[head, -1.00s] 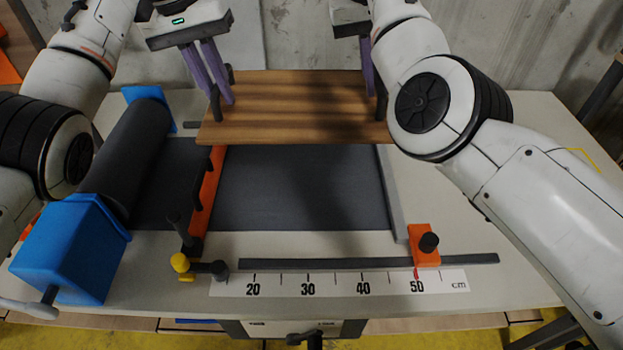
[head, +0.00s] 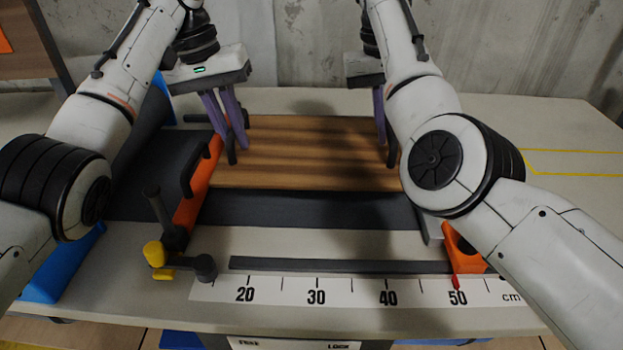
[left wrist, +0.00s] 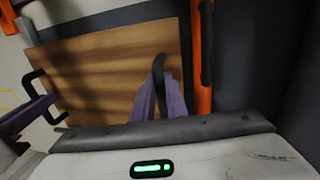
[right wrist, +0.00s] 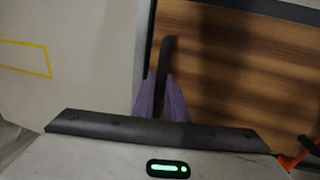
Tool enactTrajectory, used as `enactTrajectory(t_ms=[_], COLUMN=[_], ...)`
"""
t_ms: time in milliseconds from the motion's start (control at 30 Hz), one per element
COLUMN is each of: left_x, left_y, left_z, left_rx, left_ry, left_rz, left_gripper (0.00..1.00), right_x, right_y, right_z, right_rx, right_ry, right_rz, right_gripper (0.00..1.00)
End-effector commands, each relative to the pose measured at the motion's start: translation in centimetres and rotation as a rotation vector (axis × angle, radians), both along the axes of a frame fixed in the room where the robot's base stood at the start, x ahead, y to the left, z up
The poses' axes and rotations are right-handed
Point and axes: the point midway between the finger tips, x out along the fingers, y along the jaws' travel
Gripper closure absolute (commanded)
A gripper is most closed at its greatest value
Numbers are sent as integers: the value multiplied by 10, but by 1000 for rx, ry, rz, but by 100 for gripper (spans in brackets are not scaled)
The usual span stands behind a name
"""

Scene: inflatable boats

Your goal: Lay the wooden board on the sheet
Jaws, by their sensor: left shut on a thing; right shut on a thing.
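The brown wooden board (head: 310,155) is level over the dark grey sheet (head: 300,210), very low over it or resting on it; I cannot tell which. A strip of sheet shows in front of the board. My left gripper (head: 230,135) is shut on the dark handle at the board's left end, which also shows in the left wrist view (left wrist: 160,75). My right gripper (head: 385,125) is shut on the handle at the right end, partly hidden by my right arm in the head view. In the right wrist view the board (right wrist: 240,65) lies right of the handle.
An orange bar (head: 202,180) with a dark handle runs along the board's left side. A yellow knob (head: 155,253) is at its near end. A dark rail (head: 340,265), a centimetre scale (head: 350,290) and an orange stop (head: 462,250) lie in front. The table at right is clear.

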Motion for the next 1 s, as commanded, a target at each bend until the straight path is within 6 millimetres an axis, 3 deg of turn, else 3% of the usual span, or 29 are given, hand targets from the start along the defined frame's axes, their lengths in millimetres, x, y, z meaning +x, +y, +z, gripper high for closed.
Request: enactTrajectory(t_ms=[467, 1000], left_x=[1, 0], left_y=[0, 0], left_z=[-2, -34], left_rx=[0, 0], left_ry=[-3, -3], left_rz=[1, 1], left_gripper=[100, 100], right_x=[0, 0], right_y=[0, 0], right_z=[-2, -34], right_rx=[-1, -1], right_ry=[-2, -2], right_rz=[-1, -1], right_gripper=[100, 100])
